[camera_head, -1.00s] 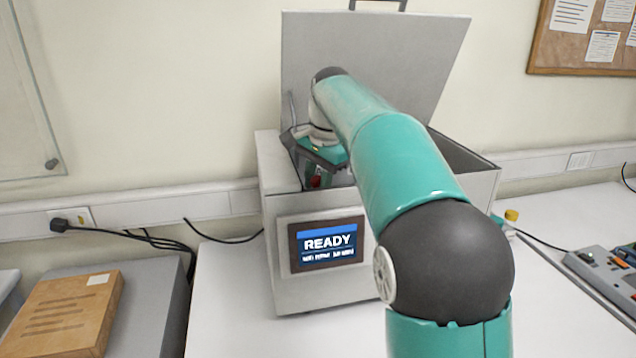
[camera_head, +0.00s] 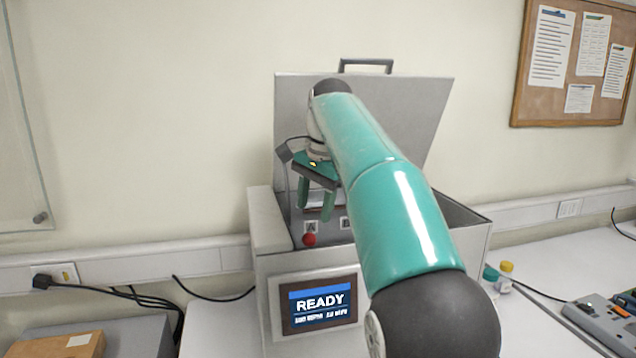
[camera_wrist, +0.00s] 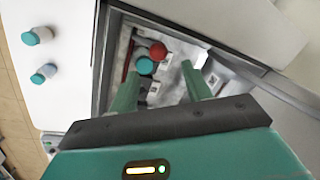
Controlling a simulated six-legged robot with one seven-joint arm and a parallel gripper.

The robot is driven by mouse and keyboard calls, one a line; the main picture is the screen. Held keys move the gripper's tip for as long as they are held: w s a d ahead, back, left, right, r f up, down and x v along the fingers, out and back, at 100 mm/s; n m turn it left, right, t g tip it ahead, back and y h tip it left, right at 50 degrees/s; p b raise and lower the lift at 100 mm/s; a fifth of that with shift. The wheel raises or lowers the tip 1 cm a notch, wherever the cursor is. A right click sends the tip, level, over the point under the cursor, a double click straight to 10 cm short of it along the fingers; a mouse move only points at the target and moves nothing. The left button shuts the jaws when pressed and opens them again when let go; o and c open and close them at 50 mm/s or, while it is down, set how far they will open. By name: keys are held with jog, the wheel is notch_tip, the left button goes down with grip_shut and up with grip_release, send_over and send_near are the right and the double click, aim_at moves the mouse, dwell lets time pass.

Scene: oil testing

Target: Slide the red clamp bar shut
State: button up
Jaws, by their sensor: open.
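A round red knob (camera_head: 309,240), likely part of the clamp bar, sits inside the open grey test box (camera_head: 268,222), near its front left. The bar itself I cannot make out. The red knob also shows in the wrist view (camera_wrist: 157,50), with a teal round cap (camera_wrist: 145,66) right beside it. My gripper (camera_head: 316,213) is above the box's opening with its two green fingers apart, pointing down, over and behind the knob in the head view. In the wrist view nothing is between the fingertips (camera_wrist: 162,72), and the knob lies beyond them.
The box's lid (camera_head: 290,105) stands open behind my arm. A READY screen (camera_head: 319,303) is on the box front. Small capped bottles (camera_head: 505,268) stand right of the box. A brown carton (camera_head: 55,345) lies at left; a grey device (camera_head: 605,320) is at far right.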

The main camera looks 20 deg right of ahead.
jog(key=r, duration=0.5)
jog(key=shift+s+d, duration=0.25)
jog(key=shift+s, duration=0.1)
jog(key=shift+s, duration=0.1)
jog(key=s+f+n+t, duration=0.1)
jog(key=s+f+n, duration=0.25)
jog(key=s, duration=0.45)
jog(key=s+f+n+t, duration=0.1)
jog(key=s+f+n, duration=0.25)
jog(key=s, duration=0.45)
jog(key=s+a+f+n+t+h, duration=0.1)
jog(key=s+f+n, duration=0.3)
jog(key=s+f, duration=1)
notch_tip(320, 180, down, 4)
jog(key=shift+s+a+f+t, duration=0.15)
jog(key=shift+a+t, duration=0.1)
jog(key=shift+t, duration=0.15)
jog(key=shift+c, duration=0.4)
